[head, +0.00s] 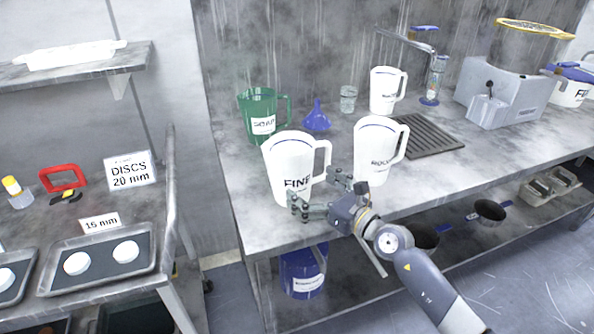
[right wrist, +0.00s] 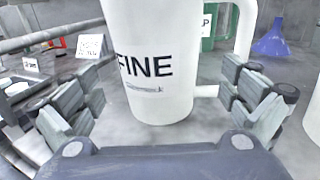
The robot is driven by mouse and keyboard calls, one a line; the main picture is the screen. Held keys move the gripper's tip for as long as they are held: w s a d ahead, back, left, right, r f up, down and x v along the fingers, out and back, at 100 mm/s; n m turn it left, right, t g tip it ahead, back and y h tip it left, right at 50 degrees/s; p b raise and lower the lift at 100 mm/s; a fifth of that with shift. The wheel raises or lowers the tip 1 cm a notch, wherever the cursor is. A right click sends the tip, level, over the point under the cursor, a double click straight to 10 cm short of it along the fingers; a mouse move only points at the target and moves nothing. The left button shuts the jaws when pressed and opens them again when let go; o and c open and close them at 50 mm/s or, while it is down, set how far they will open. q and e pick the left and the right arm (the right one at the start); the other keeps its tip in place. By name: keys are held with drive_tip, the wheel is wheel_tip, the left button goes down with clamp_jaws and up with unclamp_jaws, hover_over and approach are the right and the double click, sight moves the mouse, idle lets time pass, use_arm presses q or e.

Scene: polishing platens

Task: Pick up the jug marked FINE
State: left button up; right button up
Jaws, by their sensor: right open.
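The white jug marked FINE (head: 288,165) stands upright near the front left of the bench, its handle to the right. In the right wrist view the FINE jug (right wrist: 160,60) fills the middle, between the two fingers. My right gripper (head: 314,206) is open at the front of the jug's lower part. In the wrist view the fingers of my right gripper (right wrist: 165,105) lie to either side of the jug, with gaps visible. The jug's handle (right wrist: 243,50) is on the right finger's side. My left gripper is not in view.
A second white jug (head: 373,155), its label partly legible, stands close right of the gripper. A green SOAP jug (head: 260,108) and blue funnel (head: 317,117) stand behind. Another white jug (head: 384,92) is further back, near a drain grate (head: 425,137). A side table with trays is left.

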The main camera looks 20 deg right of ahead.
sight(293, 174)
drive_tip(key=shift+x, duration=3.15)
drive_tip(key=shift+s+r, duration=0.1)
drive_tip(key=shift+r, duration=0.05)
drive_tip(key=shift+c, duration=0.2)
drive_tip(key=c, duration=1.1)
